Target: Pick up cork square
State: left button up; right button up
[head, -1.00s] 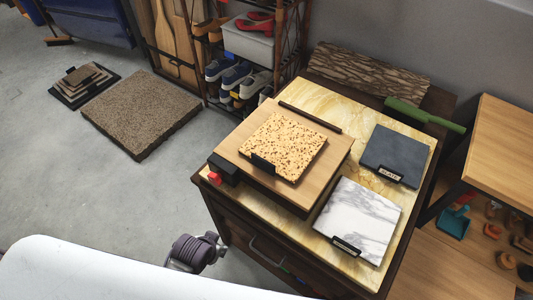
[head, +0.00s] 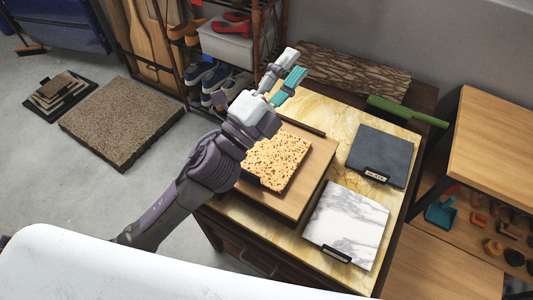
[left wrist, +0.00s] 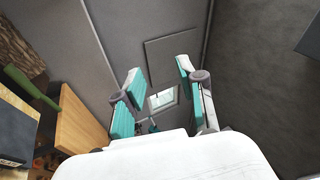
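The cork square (head: 278,163) is tan with dark speckles and lies on a light wooden board (head: 318,160) on the cabinet top. My left arm covers part of its left side. A small dark label clip sits at its front edge. My left gripper (head: 294,63) is beyond the cork, up and to the right in the head view, raised and apart from it. Its two grey and teal fingers are spread with nothing between them. They also show open in the left wrist view (left wrist: 160,75), facing the wall and a window. My right gripper is not in view.
A slate square (head: 381,153) and a white marble square (head: 347,222) lie right of the board. A shoe rack (head: 268,22) stands behind left; a wooden table (head: 500,150) stands right.

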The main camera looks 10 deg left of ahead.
pick_arm(q)
jog(key=s+d+r+m+g+h, duration=0.1)
jog(key=s+d+m+g+h, duration=0.2)
jog(key=d+m+g+h, duration=0.5)
jog(key=s+d+r+m+g+h, duration=0.1)
jog(key=s+d+m+g, duration=0.15)
jog(key=m+g, duration=0.6)
jog(key=m+g+y+p, duration=0.2)
jog(key=m+g+y, duration=0.2)
jog(key=m+y, duration=1.5)
send_over(247, 171)
jog(key=shift+n+y, duration=0.35)
jog(key=shift+y, duration=0.15)
jog(key=f, duration=2.7)
jog(key=shift+w+a+f, duration=0.1)
jog(key=shift+a+f, duration=0.1)
jog(key=shift+f, duration=0.1)
jog(key=shift+d+f, duration=0.1)
jog(key=shift+f, duration=0.55)
jog(key=f+p, duration=0.1)
jog(key=f, duration=0.1)
jog(key=f+p, duration=0.1)
jog(key=f, duration=0.1)
jog(key=shift+s+d+f, duration=0.1)
jog(key=shift+s, duration=0.1)
jog(key=shift+f+t, duration=0.25)
jog(key=shift+f, duration=0.3)
grip_shut()
